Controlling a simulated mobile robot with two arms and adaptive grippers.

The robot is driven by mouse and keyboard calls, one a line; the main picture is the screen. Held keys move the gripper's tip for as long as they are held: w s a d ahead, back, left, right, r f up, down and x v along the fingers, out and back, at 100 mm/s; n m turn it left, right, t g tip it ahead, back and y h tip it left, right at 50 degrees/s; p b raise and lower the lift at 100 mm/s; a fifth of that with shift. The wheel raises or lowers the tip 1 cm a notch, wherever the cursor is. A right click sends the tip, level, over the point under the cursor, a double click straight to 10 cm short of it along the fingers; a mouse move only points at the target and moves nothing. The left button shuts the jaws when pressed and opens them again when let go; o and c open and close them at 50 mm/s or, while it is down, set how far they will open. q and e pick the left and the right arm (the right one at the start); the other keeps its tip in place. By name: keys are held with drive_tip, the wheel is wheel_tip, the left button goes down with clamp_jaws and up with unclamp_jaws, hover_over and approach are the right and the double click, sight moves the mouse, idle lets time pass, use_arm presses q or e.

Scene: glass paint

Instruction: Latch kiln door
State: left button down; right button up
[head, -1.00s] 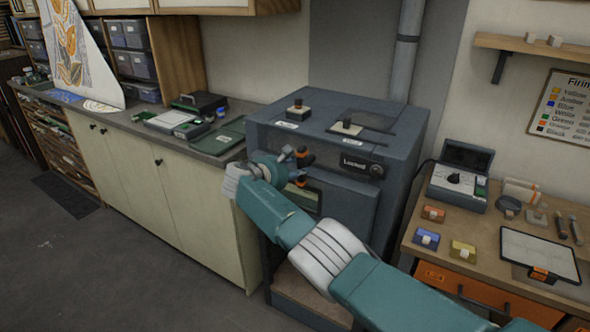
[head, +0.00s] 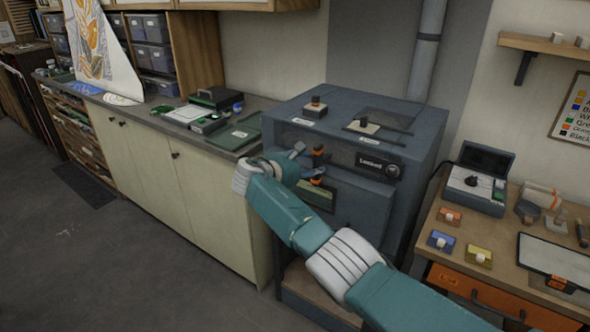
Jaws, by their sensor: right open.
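The grey kiln (head: 425,140) stands in the middle of the head view. Its front door (head: 362,212) looks closed. A dark panel above the door reads "Locked" (head: 369,162), with a round knob (head: 393,171) at its right end. An orange latch handle (head: 318,153) sits upright at the left of the kiln front. My right gripper (head: 308,162) is open at the kiln's left front, close beside the orange handle. My forearm hides part of the kiln's lower front, and I cannot tell whether the fingers touch the handle. My left gripper is out of view.
A wooden bench (head: 429,234) with a grey meter box (head: 476,181), coloured blocks and a tablet stands at the right.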

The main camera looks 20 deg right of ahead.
drive_tip(key=v, duration=1)
drive_tip(key=s+f+m+g+y+b, duration=0.15)
drive_tip(key=s+f, duration=0.25)
drive_tip(key=f, duration=1)
drive_tip(key=s+f+m+g+y, duration=0.15)
drive_tip(key=s+f, duration=0.25)
drive_tip(key=f, duration=0.9)
drive_tip(key=s+f+m+y+b, duration=0.1)
drive_tip(key=s+f+m+y, duration=0.2)
drive_tip(key=f, duration=1.1)
drive_tip(key=s+a+f+m+g+y+b, duration=0.15)
drive_tip(key=s+f+m, duration=0.35)
drive_tip(key=s+f, duration=1.4)
drive_tip(key=s+d+f+m+g+y, duration=0.1)
drive_tip(key=s+f+m, duration=0.3)
drive_tip(key=s, duration=0.8)
drive_tip(key=s+d+f+m+g+y+b, duration=0.1)
drive_tip(key=s+f+m, duration=0.3)
drive_tip(key=s, duration=0.8)
drive_tip(key=s+d+f+m+g+y+b, duration=0.1)
drive_tip(key=s+f+m, duration=0.3)
drive_tip(key=s, duration=0.9)
wheel_tip(320, 180, down, 2)
drive_tip(key=shift+d+f, duration=0.1)
drive_tip(key=shift+d, duration=0.2)
